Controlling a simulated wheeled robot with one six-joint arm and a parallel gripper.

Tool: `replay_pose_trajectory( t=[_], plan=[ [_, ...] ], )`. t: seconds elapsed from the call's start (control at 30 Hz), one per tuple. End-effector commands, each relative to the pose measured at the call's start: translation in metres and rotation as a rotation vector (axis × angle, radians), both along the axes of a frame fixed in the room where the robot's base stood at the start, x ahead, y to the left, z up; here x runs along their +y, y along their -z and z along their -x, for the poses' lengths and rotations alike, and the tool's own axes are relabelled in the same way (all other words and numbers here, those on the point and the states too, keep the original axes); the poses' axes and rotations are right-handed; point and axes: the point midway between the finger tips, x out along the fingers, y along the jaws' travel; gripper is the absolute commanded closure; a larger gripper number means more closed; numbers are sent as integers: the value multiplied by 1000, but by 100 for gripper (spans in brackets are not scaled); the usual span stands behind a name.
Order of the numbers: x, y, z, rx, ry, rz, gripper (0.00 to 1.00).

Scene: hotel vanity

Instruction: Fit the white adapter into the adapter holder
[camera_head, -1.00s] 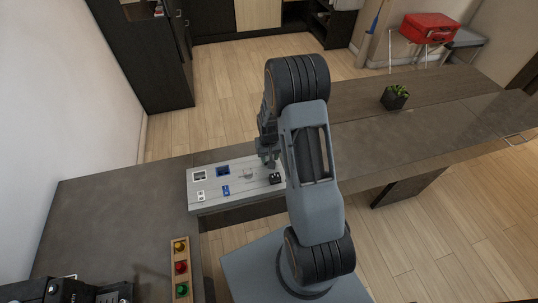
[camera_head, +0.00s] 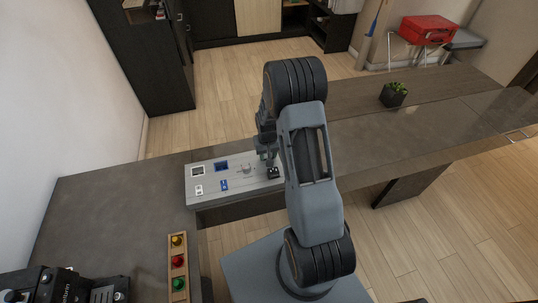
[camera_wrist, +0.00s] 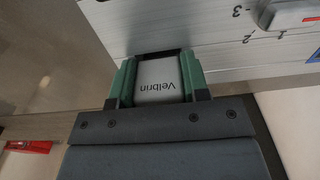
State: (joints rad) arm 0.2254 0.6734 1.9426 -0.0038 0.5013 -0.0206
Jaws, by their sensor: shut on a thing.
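A white-grey block marked "Velbrin" (camera_wrist: 160,80), which looks like the white adapter, sits between the green fingertips of my gripper (camera_wrist: 158,82) in the wrist view. My gripper is shut on it. A thin black edge borders the block's far end; I cannot tell whether it belongs to the block or to a holder. In the head view my gripper (camera_head: 268,157) is at the right end of the grey panel (camera_head: 208,204), close to a small black piece (camera_head: 274,173). My arm hides part of that end. I cannot tell which piece is the adapter holder.
The panel also bears a grey knob (camera_head: 246,169), a white-framed square (camera_head: 197,170), a blue square (camera_head: 221,166), a white piece (camera_head: 199,190) and a blue piece (camera_head: 225,185). A wooden strip with coloured buttons (camera_head: 178,280) lies at front left. A plant (camera_head: 393,95) stands at right.

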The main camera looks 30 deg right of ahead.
Motion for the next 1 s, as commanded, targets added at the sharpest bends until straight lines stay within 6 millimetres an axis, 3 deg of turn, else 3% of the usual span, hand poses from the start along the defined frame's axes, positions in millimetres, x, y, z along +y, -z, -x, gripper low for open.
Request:
replay_pose_trajectory(
  t=[0.03,0.13,0.17,0.3,0.47,0.57,0.63,0.8,1.0],
  plan=[
    [2,21,12,43,-1,-8,82],
    [2,24,10,48,-1,-8,82],
    [2,25,9,49,-1,-8,55],
    [2,28,6,54,-1,-8,42],
    [2,24,2,56,-1,-6,39],
    [2,10,2,51,-1,-5,38],
    [3,-7,5,41,-1,-5,28],
    [5,-61,16,3,-6,-1,28],
    [3,-107,25,-15,-1,1,28]
  ],
)
